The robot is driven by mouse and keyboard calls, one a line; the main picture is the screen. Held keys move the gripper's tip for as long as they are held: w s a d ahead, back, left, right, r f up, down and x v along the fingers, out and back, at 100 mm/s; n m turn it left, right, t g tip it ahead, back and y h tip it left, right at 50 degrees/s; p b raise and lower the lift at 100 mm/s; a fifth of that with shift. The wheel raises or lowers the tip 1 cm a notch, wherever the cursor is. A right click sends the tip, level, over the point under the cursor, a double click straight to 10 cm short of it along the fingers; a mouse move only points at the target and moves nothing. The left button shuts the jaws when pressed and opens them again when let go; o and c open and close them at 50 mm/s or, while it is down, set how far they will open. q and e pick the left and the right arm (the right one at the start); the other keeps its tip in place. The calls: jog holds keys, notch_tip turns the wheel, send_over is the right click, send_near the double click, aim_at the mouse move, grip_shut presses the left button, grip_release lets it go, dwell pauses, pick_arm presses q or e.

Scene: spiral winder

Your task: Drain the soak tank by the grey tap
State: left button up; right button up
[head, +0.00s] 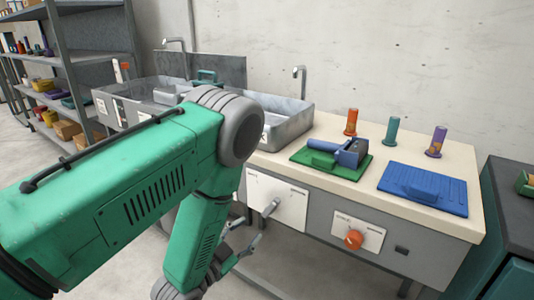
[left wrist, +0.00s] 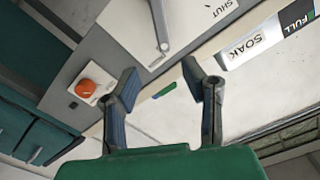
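The grey tap (head: 270,207) is a lever on a white panel (head: 285,190) on the bench front. In the left wrist view the tap (left wrist: 160,25) lies beyond my fingertips, beside the printed word SHUT. My left gripper (head: 247,240) is open and empty, just below the panel in the head view; its spread fingers (left wrist: 160,76) show in the left wrist view, apart from the tap. A grey basin (head: 290,120) is set in the bench, partly behind my arm. A SOAK label (left wrist: 247,48) with a FULL mark shows in the left wrist view. My right gripper is out of view.
An orange knob (head: 353,240) sits on a second panel right of the tap. A green mat with a blue tool (head: 350,153), a blue mat (head: 425,188) and three upright cylinders stand on the bench. A dark cabinet (head: 510,230) stands at right, shelves (head: 90,60) at left.

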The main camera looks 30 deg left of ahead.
aim_at(274, 206)
pick_arm(q)
jog(key=w+b, duration=0.1)
jog(key=w, duration=0.3)
jog(key=w+b, duration=0.2)
jog(key=w, duration=0.1)
jog(key=w+d+b, duration=0.1)
jog(key=w, duration=0.3)
jog(key=shift+w+r, duration=0.25)
jog(key=shift+w, duration=0.65)
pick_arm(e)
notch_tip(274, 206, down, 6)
pick_arm(q)
grip_shut()
